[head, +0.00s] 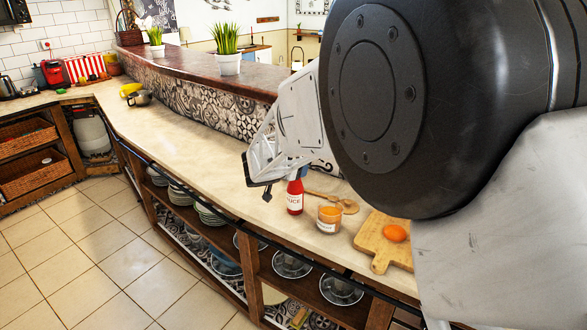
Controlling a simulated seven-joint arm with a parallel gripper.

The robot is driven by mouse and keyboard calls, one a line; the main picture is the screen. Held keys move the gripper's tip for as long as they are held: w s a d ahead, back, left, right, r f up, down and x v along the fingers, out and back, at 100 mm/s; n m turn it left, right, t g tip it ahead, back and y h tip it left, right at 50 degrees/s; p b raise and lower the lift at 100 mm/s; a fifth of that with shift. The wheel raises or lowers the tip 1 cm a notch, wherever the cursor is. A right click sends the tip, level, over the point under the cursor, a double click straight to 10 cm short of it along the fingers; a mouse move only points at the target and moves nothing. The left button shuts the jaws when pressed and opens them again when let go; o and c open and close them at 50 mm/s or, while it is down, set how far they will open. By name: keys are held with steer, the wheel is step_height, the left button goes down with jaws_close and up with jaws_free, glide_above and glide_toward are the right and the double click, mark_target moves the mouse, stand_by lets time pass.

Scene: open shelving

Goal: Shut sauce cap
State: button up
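A red sauce bottle (295,198) with a white label stands upright on the counter near its front edge. Its upper part is blue (297,176) and partly covered by my arm, so I cannot tell how the cap sits. My gripper (258,181) is just left of the bottle's top in the picture, with dark fingertips pointing left and down. It appears apart from the bottle and holds nothing that I can make out. Its finger gap is not clear from this angle.
An orange-filled glass jar (329,218), a wooden spoon (345,204) and a cutting board (379,254) with an orange egg-like item (395,233) lie right of the bottle. The counter (190,140) to the left is mostly clear. A raised ledge (190,64) runs behind.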

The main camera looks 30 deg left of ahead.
steer(key=shift+s, duration=0.15)
steer(key=v, duration=0.7)
steer(key=shift+s, duration=0.25)
steer(key=shift+r, duration=0.1)
steer(key=shift+c, duration=0.5)
steer(key=shift+w+f+t, duration=0.2)
steer(key=shift+w+t, duration=0.05)
steer(key=shift+w, duration=0.25)
steer(key=shift+w+f+t, duration=0.25)
steer(key=shift+w, duration=0.2)
steer(key=shift+w, duration=0.1)
steer(key=shift+x, duration=3.8)
